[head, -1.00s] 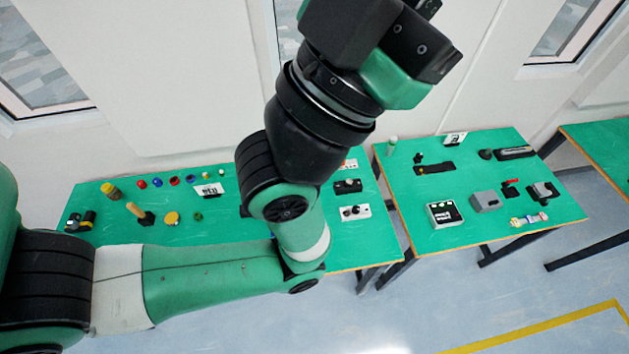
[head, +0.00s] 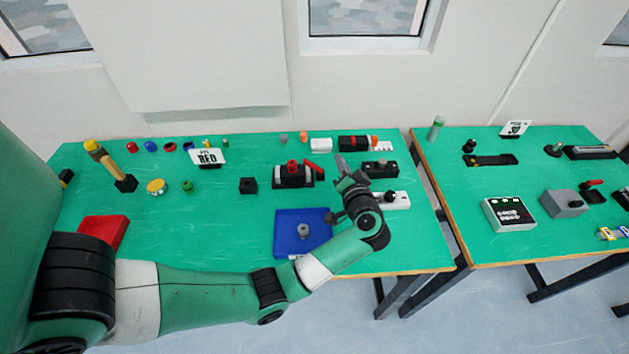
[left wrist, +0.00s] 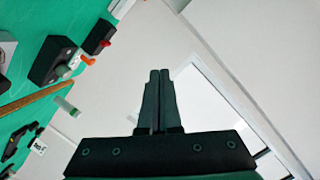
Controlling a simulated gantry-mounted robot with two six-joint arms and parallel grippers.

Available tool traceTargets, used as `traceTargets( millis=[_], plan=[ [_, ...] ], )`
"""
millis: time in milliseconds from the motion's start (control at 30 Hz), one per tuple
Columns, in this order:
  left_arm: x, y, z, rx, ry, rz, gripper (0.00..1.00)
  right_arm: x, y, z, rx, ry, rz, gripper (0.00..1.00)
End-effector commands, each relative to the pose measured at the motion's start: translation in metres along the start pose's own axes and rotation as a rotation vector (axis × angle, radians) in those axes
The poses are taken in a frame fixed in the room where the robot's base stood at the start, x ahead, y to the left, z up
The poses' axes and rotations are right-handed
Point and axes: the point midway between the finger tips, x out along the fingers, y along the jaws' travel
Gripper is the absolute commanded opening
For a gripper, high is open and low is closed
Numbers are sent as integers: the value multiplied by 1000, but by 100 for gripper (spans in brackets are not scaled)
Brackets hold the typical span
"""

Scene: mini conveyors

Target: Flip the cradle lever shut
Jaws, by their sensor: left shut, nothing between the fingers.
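A black cradle (head: 293,182) with light end parts and a red piece in it stands on the near green table in the head view. Its red lever (head: 313,166) sticks up at the cradle's right end, tilted. My left gripper (head: 342,163) is just right of the lever, apart from it as far as I can tell, with its fingers pointing up and away. In the left wrist view its fingers (left wrist: 160,75) are together with nothing between them. The cradle does not clearly show in that view. My right gripper is not in view.
A blue plate (head: 289,238) with a grey knob lies in front of the cradle. Black (head: 381,169) and white (head: 394,200) boxes stand close to my left gripper. A second green table (head: 420,150) stands right, across a gap.

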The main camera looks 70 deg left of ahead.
Motion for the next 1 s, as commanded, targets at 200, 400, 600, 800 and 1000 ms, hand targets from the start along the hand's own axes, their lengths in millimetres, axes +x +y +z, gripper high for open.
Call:
traceTargets(
  millis=[200, 400, 600, 800, 1000],
  plan=[
    [23, 33, 65, 29, -30, -25, 0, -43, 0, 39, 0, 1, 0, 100],
    [25, 30, 62, 27, -30, -28, 0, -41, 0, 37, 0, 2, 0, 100],
    [47, 30, 65, 24, -30, -32, 0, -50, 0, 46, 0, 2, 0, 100],
    [90, 31, 68, 23, -31, -32, 0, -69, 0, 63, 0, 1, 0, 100],
    [128, 30, 74, 25, -30, -30, 0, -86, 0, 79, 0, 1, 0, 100]
  ],
)
